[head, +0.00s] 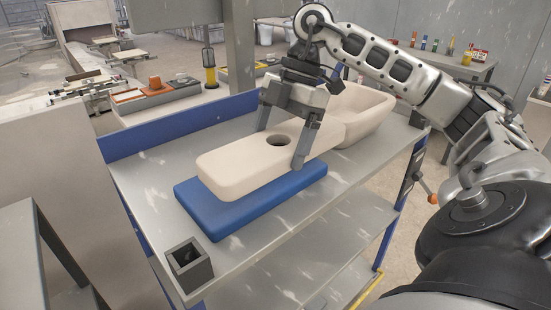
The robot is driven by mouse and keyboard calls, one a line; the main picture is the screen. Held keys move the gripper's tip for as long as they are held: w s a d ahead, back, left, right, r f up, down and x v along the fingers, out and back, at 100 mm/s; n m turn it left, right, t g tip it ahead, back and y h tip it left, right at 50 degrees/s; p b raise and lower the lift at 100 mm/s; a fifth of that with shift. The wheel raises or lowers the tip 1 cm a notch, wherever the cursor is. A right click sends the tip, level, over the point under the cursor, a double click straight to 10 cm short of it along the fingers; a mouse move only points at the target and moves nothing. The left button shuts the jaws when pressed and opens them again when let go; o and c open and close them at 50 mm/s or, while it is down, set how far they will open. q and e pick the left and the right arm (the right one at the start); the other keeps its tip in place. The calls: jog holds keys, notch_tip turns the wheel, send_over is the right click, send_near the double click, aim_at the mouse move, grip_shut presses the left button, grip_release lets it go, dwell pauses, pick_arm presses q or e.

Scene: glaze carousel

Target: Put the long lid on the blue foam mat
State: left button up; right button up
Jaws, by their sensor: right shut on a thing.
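The long lid (236,164) is a cream, rounded slab with a round dark hole near its middle. It lies level over the blue foam mat (232,211), covering most of the mat's top; I cannot tell whether it touches the mat or hovers just above. My right gripper (281,146) comes down from above with one finger on each long side of the lid, shut on it. The mat lies flat on the grey table, its front and right edges showing. My left gripper is not in view.
A cream basin (371,122) stands behind the lid's right end, close to it. A small dark square holder (189,262) stands at the table's front corner. A blue raised edge (180,127) runs along the table's back left. Bare table (148,192) lies left of the mat.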

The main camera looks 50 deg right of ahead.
aim_at(284, 131)
jog(key=shift+w+d+f, duration=0.2)
jog(key=shift+w+f, duration=0.2)
jog(key=shift+f, duration=0.1)
jog(key=shift+w+d+f, duration=0.2)
jog(key=shift+w+f, duration=0.15)
jog(key=shift+f, duration=0.1)
jog(key=shift+f+b, duration=0.3)
jog(key=shift+f, duration=1.25)
jog(key=shift+f, duration=0.1)
jog(key=o, duration=1.4)
jog(key=shift+f, duration=0.1)
jog(key=shift+c, duration=0.2)
jog(key=shift+r, duration=0.25)
jog(key=p+v, duration=0.2)
jog(key=v, duration=0.8)
jog(key=shift+d+r+p, duration=0.1)
jog(key=shift+r+p, duration=0.2)
jog(key=shift+r, duration=0.05)
jog(key=shift+s+d+r, duration=0.1)
jog(key=shift+d+r, duration=0.15)
jog(key=shift+r, duration=0.25)
